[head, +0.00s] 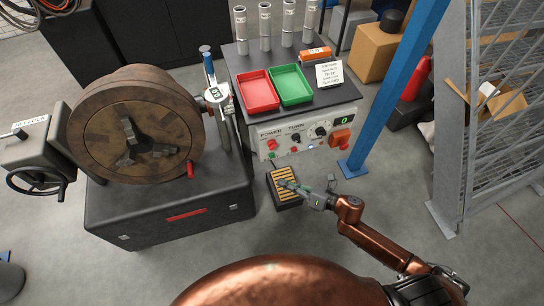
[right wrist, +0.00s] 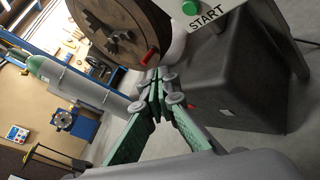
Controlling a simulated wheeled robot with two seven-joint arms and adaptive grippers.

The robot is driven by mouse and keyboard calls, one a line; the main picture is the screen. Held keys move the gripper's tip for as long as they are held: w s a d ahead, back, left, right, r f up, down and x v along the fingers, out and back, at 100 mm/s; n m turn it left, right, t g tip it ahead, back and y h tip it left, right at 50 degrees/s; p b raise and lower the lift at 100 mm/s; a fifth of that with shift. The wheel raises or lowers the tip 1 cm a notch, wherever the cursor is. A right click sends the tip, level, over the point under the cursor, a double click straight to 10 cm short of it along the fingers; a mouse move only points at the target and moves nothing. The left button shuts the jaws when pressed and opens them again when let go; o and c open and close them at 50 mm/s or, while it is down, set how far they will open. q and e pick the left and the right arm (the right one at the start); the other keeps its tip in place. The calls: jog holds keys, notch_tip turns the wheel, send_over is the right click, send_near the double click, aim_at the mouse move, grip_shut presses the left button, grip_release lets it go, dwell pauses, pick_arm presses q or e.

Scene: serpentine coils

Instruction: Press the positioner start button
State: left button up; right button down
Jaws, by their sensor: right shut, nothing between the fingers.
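The green start button (right wrist: 190,7) sits at the top edge of the right wrist view, on a white panel above the label START (right wrist: 208,18). In the head view the control panel (head: 312,137) of the bench carries POWER and TURN controls, with a small green spot (head: 271,155) at its lower left. My right gripper (head: 283,183) is in front of and below this panel, over the striped pedal. In the right wrist view its green fingers (right wrist: 160,82) are shut and empty, apart from the button. My left gripper is not in view.
The positioner's round chuck (head: 137,130) stands left of the panel on a dark base (head: 160,212). A striped foot pedal (head: 284,198) lies on the floor below. Red (head: 258,91) and green trays (head: 291,85) sit on the bench. A blue post (head: 395,92) and mesh fence (head: 500,90) stand right.

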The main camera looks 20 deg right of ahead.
aim_at(272, 155)
pick_arm(q)
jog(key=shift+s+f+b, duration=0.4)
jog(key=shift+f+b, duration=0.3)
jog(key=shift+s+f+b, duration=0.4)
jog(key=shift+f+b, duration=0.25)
jog(key=shift+b, duration=0.05)
pick_arm(e)
jog(key=w, duration=0.8)
jog(key=shift+w+a, duration=0.15)
jog(key=shift+w, duration=0.25)
jog(key=shift+w, duration=0.1)
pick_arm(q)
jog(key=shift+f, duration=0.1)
pick_arm(e)
jog(key=shift+w, duration=0.35)
pick_arm(q)
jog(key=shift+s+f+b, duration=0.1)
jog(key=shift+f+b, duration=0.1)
jog(key=shift+b, duration=0.15)
pick_arm(e)
jog(key=shift+w, duration=0.5)
jog(key=shift+s, duration=0.1)
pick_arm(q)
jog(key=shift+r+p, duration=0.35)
pick_arm(e)
jog(key=shift+s, duration=0.85)
